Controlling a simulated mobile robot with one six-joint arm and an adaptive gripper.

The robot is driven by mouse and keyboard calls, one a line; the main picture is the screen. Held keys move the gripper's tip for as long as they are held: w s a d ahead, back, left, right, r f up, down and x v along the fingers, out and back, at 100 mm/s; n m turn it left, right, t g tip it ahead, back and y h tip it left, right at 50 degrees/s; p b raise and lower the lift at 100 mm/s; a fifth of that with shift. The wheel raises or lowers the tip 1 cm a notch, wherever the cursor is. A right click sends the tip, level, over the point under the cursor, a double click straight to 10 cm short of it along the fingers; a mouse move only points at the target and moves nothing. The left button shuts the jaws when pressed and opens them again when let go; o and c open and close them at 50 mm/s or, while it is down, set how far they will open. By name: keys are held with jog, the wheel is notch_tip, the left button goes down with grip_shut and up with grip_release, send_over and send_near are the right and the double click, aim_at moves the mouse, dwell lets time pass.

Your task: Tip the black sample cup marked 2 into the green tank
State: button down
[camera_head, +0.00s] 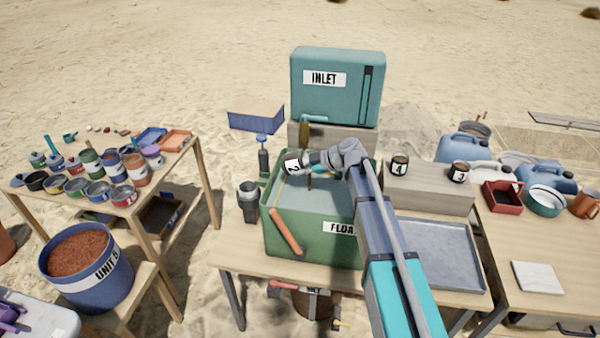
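The black sample cup marked 2 (293,163) is above the left back part of the green tank (284,238). Its white label faces the camera with the number turned, so the cup looks tilted over. My gripper (312,160) reaches in from the right and appears shut on the cup; its fingers are small and partly hidden. The tank is labelled FLOA, the rest covered by my arm, and holds pale grey-green contents. Whether anything is leaving the cup is too small to tell.
Cups marked 4 (399,165) and 3 (459,172) stand on a wooden block (428,197) at right. The teal INLET tank (337,90) stands behind. An orange bar (286,231) leans on the tank's front. A grey tray (440,255) lies right of my arm.

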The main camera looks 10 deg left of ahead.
jog(key=shift+f+y+b, duration=0.3)
jog(key=shift+y+b, duration=0.1)
jog(key=shift+b, duration=0.3)
jog(key=shift+d+r+y+b, duration=0.1)
jog(key=shift+r+y+b, duration=0.05)
jog(key=shift+y+b, duration=0.75)
jog(key=shift+d+r+y+b, duration=0.15)
jog(key=shift+y+b, duration=0.45)
jog(key=shift+b, duration=0.55)
jog(key=shift+d+r+t+y+b, duration=0.2)
jog(key=shift+y+b, duration=0.7)
jog(key=shift+b, duration=0.4)
jog(key=shift+d+r+t+y+b, duration=0.1)
jog(key=shift+r+y+b, duration=0.1)
jog(key=shift+y+b, duration=0.9)
jog(key=shift+r+h, duration=0.1)
jog(key=shift+h, duration=0.2)
dwell(0.7)
